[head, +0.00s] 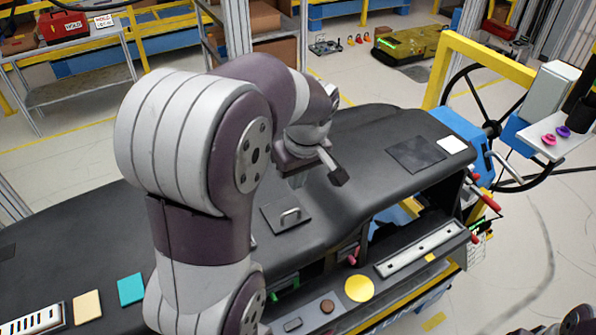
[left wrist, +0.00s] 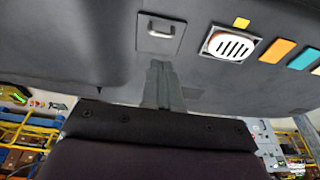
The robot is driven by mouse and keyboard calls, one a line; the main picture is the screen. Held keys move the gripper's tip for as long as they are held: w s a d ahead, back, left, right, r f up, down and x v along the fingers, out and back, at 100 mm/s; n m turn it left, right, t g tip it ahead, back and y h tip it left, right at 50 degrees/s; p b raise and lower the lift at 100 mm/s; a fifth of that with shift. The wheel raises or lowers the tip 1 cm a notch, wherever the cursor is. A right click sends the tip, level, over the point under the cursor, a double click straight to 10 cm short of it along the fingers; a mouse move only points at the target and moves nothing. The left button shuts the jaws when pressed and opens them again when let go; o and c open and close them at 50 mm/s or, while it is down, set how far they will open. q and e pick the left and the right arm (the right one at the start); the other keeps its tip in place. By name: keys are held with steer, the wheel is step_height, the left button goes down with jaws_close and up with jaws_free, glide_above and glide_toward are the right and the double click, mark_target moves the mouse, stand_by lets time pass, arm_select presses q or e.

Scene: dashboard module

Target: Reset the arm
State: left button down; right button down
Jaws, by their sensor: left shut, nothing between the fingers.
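The black dashboard module (head: 375,150) spans the middle of the head view, and its surface fills the top of the left wrist view (left wrist: 90,40). My left arm reaches across it from the front. My left gripper (head: 297,181) hangs above the dashboard top, shut and empty, just behind a square panel with a metal handle (head: 287,214). In the left wrist view the closed fingers (left wrist: 159,68) point toward that panel (left wrist: 160,34) and are apart from the handle.
A white slotted vent (left wrist: 229,45) and orange (left wrist: 277,50) and teal pads lie beside the panel in the left wrist view. A yellow frame (head: 485,58) with a steering wheel stands at the right. A yellow disc (head: 359,288) sits on the dashboard front.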

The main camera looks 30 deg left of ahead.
arm_select(q)
steer(key=s+d+f+m+h+b, duration=0.1)
steer(key=s+d+f+m+b, duration=0.1)
steer(key=f, duration=0.5)
steer(key=s+d+f+m+b, duration=0.3)
steer(key=d+f+m+b, duration=0.2)
steer(key=f, duration=0.3)
steer(key=s+d+f+m+h+b, duration=0.1)
steer(key=s+d+f+m+b, duration=0.2)
steer(key=f, duration=0.4)
steer(key=d+m+b, duration=0.1)
steer(key=m, duration=0.1)
steer(key=shift+f+m+h, duration=0.2)
steer(key=shift+m+h, duration=0.1)
